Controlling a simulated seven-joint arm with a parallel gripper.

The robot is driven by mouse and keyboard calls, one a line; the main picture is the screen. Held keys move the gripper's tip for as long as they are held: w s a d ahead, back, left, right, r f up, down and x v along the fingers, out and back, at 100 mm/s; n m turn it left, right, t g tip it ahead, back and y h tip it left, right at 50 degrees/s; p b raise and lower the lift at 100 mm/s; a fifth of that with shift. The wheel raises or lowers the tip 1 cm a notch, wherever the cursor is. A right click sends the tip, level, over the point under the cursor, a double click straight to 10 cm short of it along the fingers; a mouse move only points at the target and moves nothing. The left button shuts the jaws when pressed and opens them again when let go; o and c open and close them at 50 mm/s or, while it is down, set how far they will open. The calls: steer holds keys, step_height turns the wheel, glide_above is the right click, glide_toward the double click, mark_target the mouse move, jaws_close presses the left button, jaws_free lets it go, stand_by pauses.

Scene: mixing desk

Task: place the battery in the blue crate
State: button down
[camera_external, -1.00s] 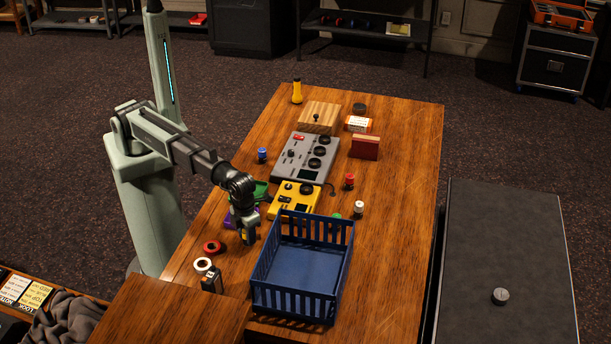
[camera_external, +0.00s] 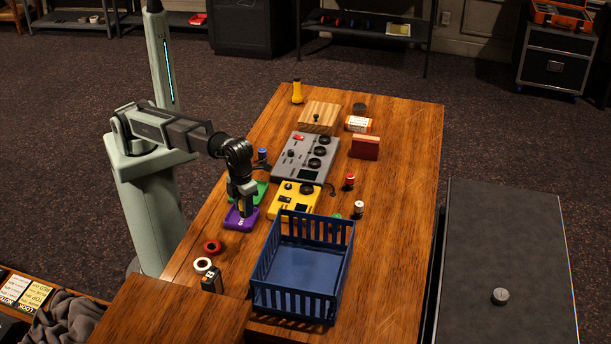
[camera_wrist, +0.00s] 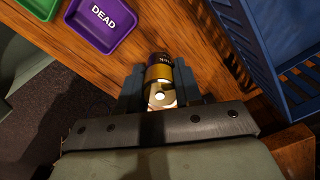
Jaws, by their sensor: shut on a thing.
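My gripper (camera_external: 242,208) is shut on a battery, a dark cylinder with a gold band, seen end-on between the fingers in the wrist view (camera_wrist: 158,72). In the external view the gripper appears over the purple tray (camera_external: 234,222), and the battery is hard to make out there. The tray is marked DEAD and shows at upper left in the wrist view (camera_wrist: 103,40). The blue crate (camera_external: 303,268), with slatted walls, stands to the right of my gripper. Its slatted wall shows at right in the wrist view (camera_wrist: 243,45). The crate floor looks empty.
A green tray (camera_external: 262,190) and a yellow meter (camera_external: 293,201) lie behind. A grey mixer (camera_external: 305,158) stands farther back. The table's right side is mostly clear.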

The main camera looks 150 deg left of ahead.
steer(key=r, duration=0.2)
steer(key=w+r, duration=0.1)
steer(key=shift+a+r, duration=0.15)
steer(key=shift+r, duration=0.25)
steer(key=w+a+n, duration=0.1)
steer(key=w+a, duration=0.2)
steer(key=w, duration=0.5)
steer(key=w+a, duration=0.3)
steer(key=w, duration=0.6)
glide_above(305, 279)
steer(key=shift+n, duration=0.4)
steer(key=shift+a+f, duration=0.1)
steer(key=shift+f, duration=7.6)
steer(key=c, duration=0.8)
jaws_free()
steer(key=shift+o, duration=0.2)
